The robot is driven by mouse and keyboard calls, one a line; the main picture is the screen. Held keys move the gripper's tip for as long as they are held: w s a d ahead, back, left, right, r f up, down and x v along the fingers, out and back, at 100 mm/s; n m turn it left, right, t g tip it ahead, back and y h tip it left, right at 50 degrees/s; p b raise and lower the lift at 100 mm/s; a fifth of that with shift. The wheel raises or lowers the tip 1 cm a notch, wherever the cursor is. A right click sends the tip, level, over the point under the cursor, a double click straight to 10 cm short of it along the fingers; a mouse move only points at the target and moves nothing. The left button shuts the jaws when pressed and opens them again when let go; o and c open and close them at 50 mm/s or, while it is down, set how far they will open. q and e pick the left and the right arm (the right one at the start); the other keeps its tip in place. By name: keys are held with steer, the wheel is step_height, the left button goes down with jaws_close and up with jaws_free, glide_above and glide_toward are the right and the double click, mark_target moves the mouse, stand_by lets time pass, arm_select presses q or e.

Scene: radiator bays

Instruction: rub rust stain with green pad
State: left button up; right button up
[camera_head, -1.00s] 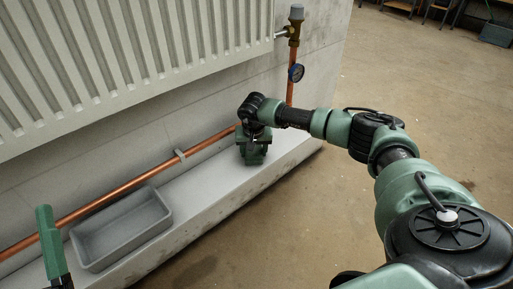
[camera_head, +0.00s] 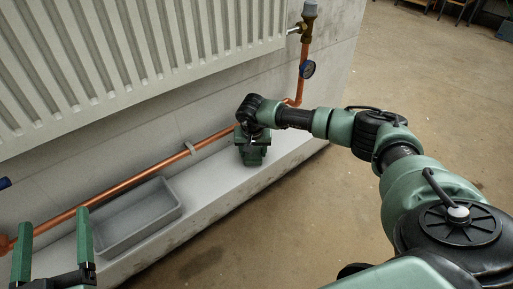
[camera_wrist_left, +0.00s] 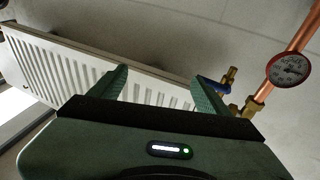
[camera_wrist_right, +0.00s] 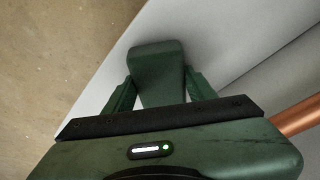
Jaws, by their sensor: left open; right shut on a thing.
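My right gripper (camera_head: 252,160) is low over the pale ledge below the radiator, near the copper pipe. In the right wrist view, my right gripper (camera_wrist_right: 158,92) is shut on the green pad (camera_wrist_right: 157,62), a dark green block between its fingers. The head view does not show the pad clearly apart from the gripper. I cannot tell whether the pad touches the ledge. My left gripper (camera_head: 54,222) is open and empty at the lower left, in front of the grey tray; it also shows in the left wrist view (camera_wrist_left: 160,80). I cannot make out a rust stain.
The grey tray (camera_head: 172,186) stands empty on the ledge (camera_head: 208,190). The white radiator (camera_head: 130,60) hangs above. Open floor (camera_head: 345,215) lies to the right.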

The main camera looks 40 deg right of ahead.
steer(key=shift+a, duration=0.15)
arm_select(q)
steer(key=shift+f, duration=0.35)
arm_select(e)
steer(key=shift+r+p, duration=0.3)
steer(key=shift+r, duration=0.1)
steer(key=shift+r+p, duration=0.65)
steer(key=shift+r, duration=0.35)
steer(key=shift+r+p, duration=0.75)
steer(key=shift+r, duration=0.25)
arm_select(q)
steer(key=s+a+f+g+y, duration=0.2)
steer(key=s+f+g, duration=0.3)
steer(key=f, duration=0.4)
steer(key=s+a+f+g+y+p, duration=0.1)
steer(key=s+a+f+g, duration=0.2)
steer(key=s+f+g, duration=0.2)
steer(key=shift+s+a+f+n+g+y, duration=0.2)
steer(key=shift+f+n+g+y, duration=0.15)
steer(key=shift+f+g, duration=1.35)
arm_select(e)
steer(key=shift+r, duration=0.65)
